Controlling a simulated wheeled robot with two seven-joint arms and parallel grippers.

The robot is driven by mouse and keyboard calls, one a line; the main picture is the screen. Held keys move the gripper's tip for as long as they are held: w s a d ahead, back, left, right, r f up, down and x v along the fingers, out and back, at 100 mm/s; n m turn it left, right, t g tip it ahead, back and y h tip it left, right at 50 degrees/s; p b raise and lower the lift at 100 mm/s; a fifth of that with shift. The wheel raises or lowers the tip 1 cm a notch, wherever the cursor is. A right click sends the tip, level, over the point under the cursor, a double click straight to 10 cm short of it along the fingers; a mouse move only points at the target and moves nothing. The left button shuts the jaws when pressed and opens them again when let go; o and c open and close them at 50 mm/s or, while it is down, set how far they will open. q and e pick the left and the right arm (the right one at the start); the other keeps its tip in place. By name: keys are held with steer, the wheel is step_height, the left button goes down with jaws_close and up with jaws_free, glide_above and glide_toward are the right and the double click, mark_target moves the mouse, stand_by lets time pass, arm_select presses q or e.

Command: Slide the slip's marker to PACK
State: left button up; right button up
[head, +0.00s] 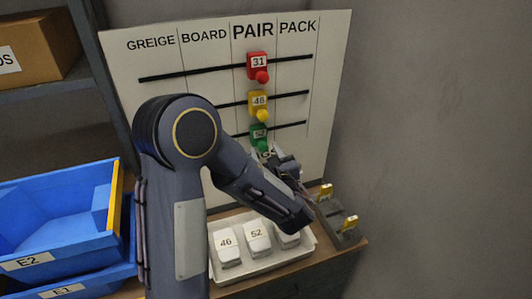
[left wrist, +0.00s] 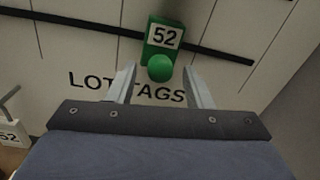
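The white board (head: 222,55) has columns GREIGE, BOARD, PAIR and PACK and three dark rails. A red marker 31 (head: 258,63), a yellow marker 46 (head: 260,101) and a green marker 52 (head: 259,133) sit on the rails, all under PAIR. My left gripper (head: 270,156) is just below the green marker in the head view. In the left wrist view its open fingers (left wrist: 158,74) stand either side of the round green knob (left wrist: 160,68), with gaps showing. My right gripper is not in view.
A white tray (head: 262,268) below the board holds tags 46 and 52 and one partly hidden by my arm. Blue bins E2 (head: 60,240) and E1 (head: 105,285) stand left. The rails right of the markers are clear.

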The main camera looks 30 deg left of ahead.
arm_select(q)
jaws_close()
steer(key=w+d+b, duration=0.2)
steer(key=w+d, duration=0.5)
steer(key=w, duration=0.1)
steer(key=shift+w+d+b, duration=0.25)
steer(key=shift+w+b, duration=0.05)
steer(key=shift+b, duration=0.1)
steer(key=shift+r, duration=0.1)
steer(key=shift+c, duration=1.3)
jaws_free()
steer(key=o, duration=0.3)
steer(key=shift+w, duration=0.15)
